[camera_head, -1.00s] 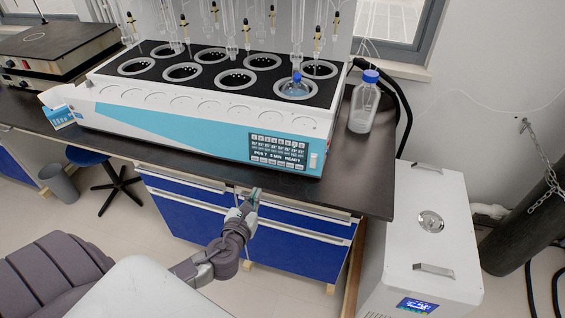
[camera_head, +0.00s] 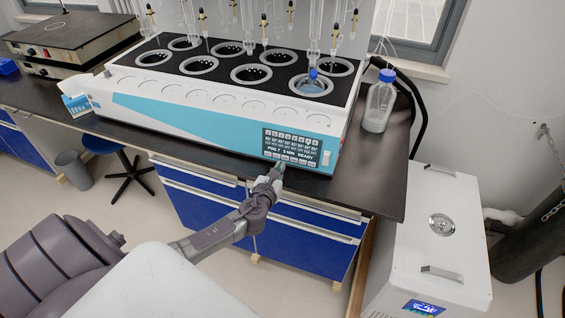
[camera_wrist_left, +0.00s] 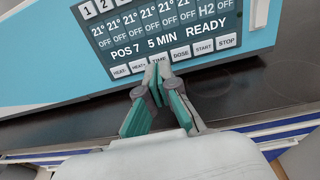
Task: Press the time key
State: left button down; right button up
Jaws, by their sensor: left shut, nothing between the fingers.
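The multi distiller (camera_head: 190,112) is a long white and light-blue unit on the dark bench. Its dark control panel (camera_head: 291,147) is at the right of its front face. In the left wrist view the panel (camera_wrist_left: 165,38) reads "POS 7", "5 MIN" and "READY". Below the text is a row of light keys. The time key (camera_wrist_left: 159,58) is between the heat+ key (camera_wrist_left: 140,64) and the dose key (camera_wrist_left: 181,52). My left gripper (camera_wrist_left: 158,70) is shut and empty, its tips at the lower edge of the time key; I cannot tell if they touch. In the head view the left gripper (camera_head: 279,168) is just below the panel.
A clear bottle with a blue cap (camera_head: 379,105) stands right of the distiller. The bench edge and blue drawers (camera_head: 205,206) are below my left arm. A white cabinet (camera_head: 432,240) stands at the right.

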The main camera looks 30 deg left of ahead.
aim_at(285, 158)
pick_arm(q)
jog(key=shift+x, duration=1.65)
